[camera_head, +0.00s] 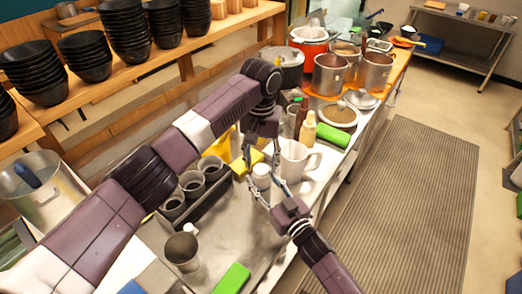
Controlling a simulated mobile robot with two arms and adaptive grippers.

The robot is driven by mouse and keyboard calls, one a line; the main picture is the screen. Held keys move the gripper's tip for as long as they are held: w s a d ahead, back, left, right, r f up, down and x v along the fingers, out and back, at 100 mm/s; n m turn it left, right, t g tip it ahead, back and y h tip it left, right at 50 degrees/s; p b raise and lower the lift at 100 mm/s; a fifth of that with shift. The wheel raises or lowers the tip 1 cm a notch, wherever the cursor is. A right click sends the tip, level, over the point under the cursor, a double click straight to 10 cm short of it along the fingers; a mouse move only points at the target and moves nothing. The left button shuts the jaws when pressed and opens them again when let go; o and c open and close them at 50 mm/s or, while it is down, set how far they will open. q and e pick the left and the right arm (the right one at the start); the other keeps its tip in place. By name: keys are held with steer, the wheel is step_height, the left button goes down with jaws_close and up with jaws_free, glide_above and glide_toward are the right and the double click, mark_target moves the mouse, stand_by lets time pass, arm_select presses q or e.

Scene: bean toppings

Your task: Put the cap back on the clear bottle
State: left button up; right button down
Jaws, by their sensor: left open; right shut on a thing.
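A small white, rounded object (261,171) is between my two grippers above the steel counter; I cannot tell whether it is the clear bottle or its cap. My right gripper (268,190) comes in from the lower right and appears shut on this object from below. My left gripper (259,152) hangs over the counter with its fingers pointing down, open, just above and behind the white object. A tan bottle with a narrow top (307,131) stands farther back. No separate loose cap can be made out.
A white pitcher (295,161) stands close to the right of the grippers. A dark rack of cups (213,190) is left of them, with yellow items behind. Green blocks (333,135) and a dark-topped container (182,249) also sit on the counter (225,240). Pots crowd its far end.

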arm_select(q)
steer(key=shift+f, duration=0.85)
steer(key=c, duration=1.2)
steer(key=o, duration=1.3)
steer(key=shift+o, duration=0.2)
step_height(320, 180, up, 12)
